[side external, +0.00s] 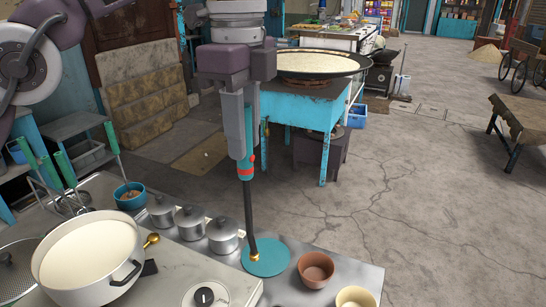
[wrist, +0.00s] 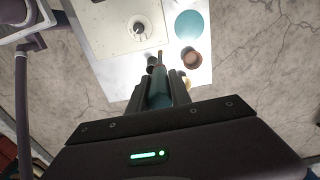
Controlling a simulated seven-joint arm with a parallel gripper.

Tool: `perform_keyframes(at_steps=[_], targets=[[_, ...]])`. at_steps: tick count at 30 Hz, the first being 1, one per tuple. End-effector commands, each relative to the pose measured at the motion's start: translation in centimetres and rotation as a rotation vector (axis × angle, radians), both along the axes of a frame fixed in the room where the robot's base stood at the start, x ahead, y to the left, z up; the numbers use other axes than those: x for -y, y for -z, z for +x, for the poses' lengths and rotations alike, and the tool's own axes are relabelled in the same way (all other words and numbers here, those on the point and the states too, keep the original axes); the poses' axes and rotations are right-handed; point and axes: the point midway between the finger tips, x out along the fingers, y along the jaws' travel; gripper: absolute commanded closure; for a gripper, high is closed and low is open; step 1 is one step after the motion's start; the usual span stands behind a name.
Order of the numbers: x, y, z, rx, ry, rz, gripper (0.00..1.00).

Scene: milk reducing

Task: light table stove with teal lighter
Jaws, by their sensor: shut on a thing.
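My gripper (side external: 243,150) is shut on the teal lighter (side external: 246,170), which also shows between the fingers in the wrist view (wrist: 159,90). The lighter hangs nearly upright, with its long dark rod pointing down and a gold tip at the bottom. In the side view the tip overlaps a flat teal disc (side external: 266,262); I cannot tell if they touch. The pale flat top that looks like the table stove (side external: 165,270) is left of the tip. A round white dial with a black knob (side external: 205,297) is on it; it also shows in the wrist view (wrist: 138,28).
A white pot of milk (side external: 92,250) stands at the left. Several lidded steel pots (side external: 190,222) stand behind the stove. A brown bowl (side external: 316,268) and a cream bowl (side external: 356,297) are right of the disc, near the counter edge. Open floor lies to the right.

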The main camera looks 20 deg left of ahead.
Motion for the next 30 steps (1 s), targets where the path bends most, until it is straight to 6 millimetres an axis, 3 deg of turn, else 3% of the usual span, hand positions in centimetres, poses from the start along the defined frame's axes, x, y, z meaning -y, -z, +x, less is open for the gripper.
perform_keyframes(at_steps=[3,7,12,15,18,21,30], targets=[[-6.2,0.6,2.6,-0.003,-0.015,-0.002,1.00],[-14.2,1.6,4.2,-0.002,-0.018,-0.002,1.00],[-23.8,3.1,3.8,0.002,-0.012,-0.001,1.00],[-27.8,3.8,2.8,0.003,-0.006,0.001,1.00],[-30.1,4.3,2.1,0.003,0.002,0.003,1.00],[-31.0,4.9,1.7,0.002,0.007,0.004,1.00],[-31.1,9.2,1.6,0.001,0.008,0.004,1.00]])
